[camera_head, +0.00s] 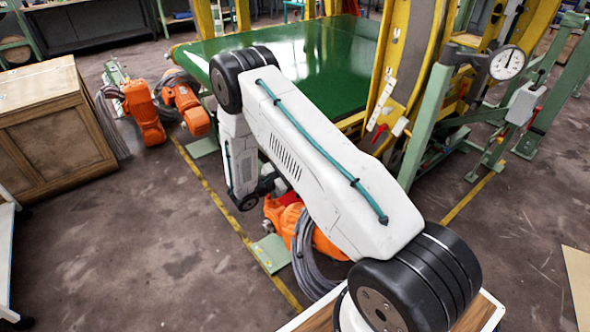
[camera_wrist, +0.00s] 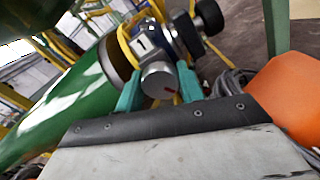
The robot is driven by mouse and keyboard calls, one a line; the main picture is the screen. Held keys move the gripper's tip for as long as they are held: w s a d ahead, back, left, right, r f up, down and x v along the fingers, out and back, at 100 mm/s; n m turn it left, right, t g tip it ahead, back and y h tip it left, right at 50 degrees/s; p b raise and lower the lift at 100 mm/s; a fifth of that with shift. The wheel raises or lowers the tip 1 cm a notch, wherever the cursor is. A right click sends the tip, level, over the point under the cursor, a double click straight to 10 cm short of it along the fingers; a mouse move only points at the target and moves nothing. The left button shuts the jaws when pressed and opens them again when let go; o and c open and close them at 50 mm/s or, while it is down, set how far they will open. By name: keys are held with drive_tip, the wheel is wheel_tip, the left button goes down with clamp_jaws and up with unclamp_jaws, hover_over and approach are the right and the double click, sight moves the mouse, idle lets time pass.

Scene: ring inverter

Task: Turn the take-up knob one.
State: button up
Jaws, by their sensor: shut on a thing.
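The take-up knob (camera_wrist: 160,81) is a grey metal cylinder with a small red mark on its end face, in the upper middle of the wrist view. A grey-blue block behind it carries a white label with a "1" (camera_wrist: 143,44). My gripper (camera_wrist: 160,88) has its two teal fingers on either side of the knob and is shut on it. The far side of the knob is hidden. In the head view my own arm covers the knob and the gripper.
A black round handle (camera_wrist: 208,17) is close to the upper right of the knob. The green conveyor belt (camera_head: 310,60) lies behind my arm. Orange motors with grey cables (camera_head: 320,245) stand close below it. A wooden crate (camera_head: 60,130) is at left. Open floor is at lower left.

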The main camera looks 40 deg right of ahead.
drive_tip(key=m, duration=2.3)
drive_tip(key=shift+m, duration=0.3)
drive_tip(key=m, duration=0.3)
drive_tip(key=shift+f+m, duration=0.1)
drive_tip(key=shift+m, duration=1.8)
drive_tip(key=shift+m, duration=0.3)
